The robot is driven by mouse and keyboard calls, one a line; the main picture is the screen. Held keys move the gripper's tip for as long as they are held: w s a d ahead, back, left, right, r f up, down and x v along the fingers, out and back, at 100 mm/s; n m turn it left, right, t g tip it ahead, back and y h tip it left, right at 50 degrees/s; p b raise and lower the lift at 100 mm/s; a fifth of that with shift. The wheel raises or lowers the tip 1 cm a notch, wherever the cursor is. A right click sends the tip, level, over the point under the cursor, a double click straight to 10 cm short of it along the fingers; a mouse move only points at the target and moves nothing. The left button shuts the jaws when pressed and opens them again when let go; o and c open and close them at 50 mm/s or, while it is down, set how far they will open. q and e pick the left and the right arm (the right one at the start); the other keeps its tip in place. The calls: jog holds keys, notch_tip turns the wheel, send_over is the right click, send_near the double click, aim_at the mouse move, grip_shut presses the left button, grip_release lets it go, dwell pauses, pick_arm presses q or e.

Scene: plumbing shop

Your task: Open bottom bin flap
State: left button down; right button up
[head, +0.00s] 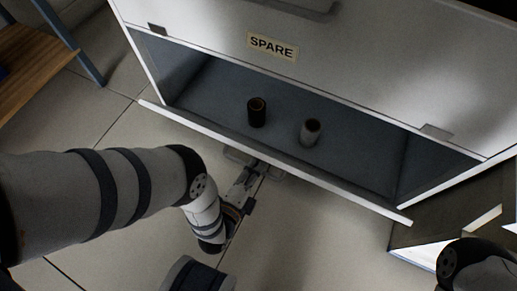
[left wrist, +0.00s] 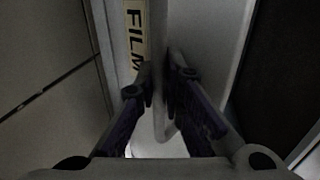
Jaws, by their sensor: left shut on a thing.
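The bottom bin flap (head: 330,186) shows in the head view as a pale strip along the front of the open bin, its top edge tipped outward from the cabinet. Its outer face carries a label reading FILM (left wrist: 135,35) in the left wrist view. My left gripper (head: 246,188) is in front of the flap, below its edge. It is shut on the flap's handle (left wrist: 160,75), which lies between the two fingers. Most of the flap's face is hidden from the head view. My right gripper is not in view; only part of that arm shows at lower right.
Inside the bin (head: 205,90) stand a dark roll (head: 257,112) and a greyer roll (head: 310,133). Above is a closed flap labelled SPARE (head: 272,47) with its own handle. A wooden-topped bench (head: 30,60) stands at upper left. Tiled floor in front is clear.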

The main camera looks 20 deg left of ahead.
pick_arm(q)
jog(key=shift+s+f, duration=0.4)
jog(key=shift+f, duration=0.1)
jog(key=c, duration=1.7)
grip_release()
jog(key=v, duration=0.7)
jog(key=shift+s+r, duration=0.1)
jog(key=shift+s, duration=0.25)
